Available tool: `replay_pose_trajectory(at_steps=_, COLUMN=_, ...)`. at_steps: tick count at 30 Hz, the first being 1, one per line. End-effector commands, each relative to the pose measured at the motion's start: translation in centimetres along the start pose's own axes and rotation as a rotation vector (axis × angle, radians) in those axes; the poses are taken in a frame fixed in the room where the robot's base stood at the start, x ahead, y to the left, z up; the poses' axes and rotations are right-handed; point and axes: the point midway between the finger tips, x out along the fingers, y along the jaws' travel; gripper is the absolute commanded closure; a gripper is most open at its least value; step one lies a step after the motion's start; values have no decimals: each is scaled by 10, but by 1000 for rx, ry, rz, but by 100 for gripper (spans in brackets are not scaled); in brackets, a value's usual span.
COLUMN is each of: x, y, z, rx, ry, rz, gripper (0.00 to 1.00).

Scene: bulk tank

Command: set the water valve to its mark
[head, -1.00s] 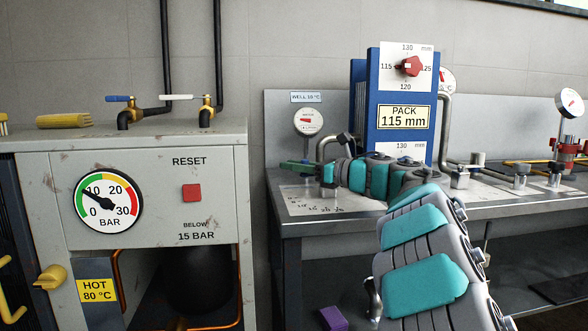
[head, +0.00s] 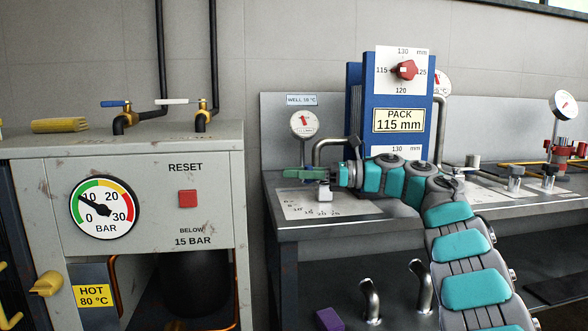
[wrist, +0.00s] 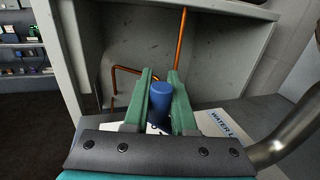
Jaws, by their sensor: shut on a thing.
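My gripper (head: 300,173) has green fingers and is at the left end of the steel bench, above a white scale plate (head: 345,208). In the wrist view my gripper (wrist: 161,100) is shut on an upright blue cylindrical handle (wrist: 161,100), taken to be the water valve's. A label beginning "WATER" (wrist: 226,125) lies right beside it. The plate's numbers are small in the head view, and the handle's pointer and mark cannot be made out. A white dial (head: 304,123) with a red needle stands behind my gripper.
A blue plate pack (head: 398,150) labelled "PACK 115 mm" stands behind my arm. A bent steel pipe (wrist: 285,130) rises right of my gripper. The grey heater cabinet (head: 140,200) with its bar gauge (head: 104,207) stands left, across a gap.

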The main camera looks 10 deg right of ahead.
Motion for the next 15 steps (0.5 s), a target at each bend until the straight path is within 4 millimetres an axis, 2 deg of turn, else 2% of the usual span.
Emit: replay_pose_trajectory(at_steps=15, x=-5, y=5, z=1, rx=0, ry=-2, rz=80, gripper=100)
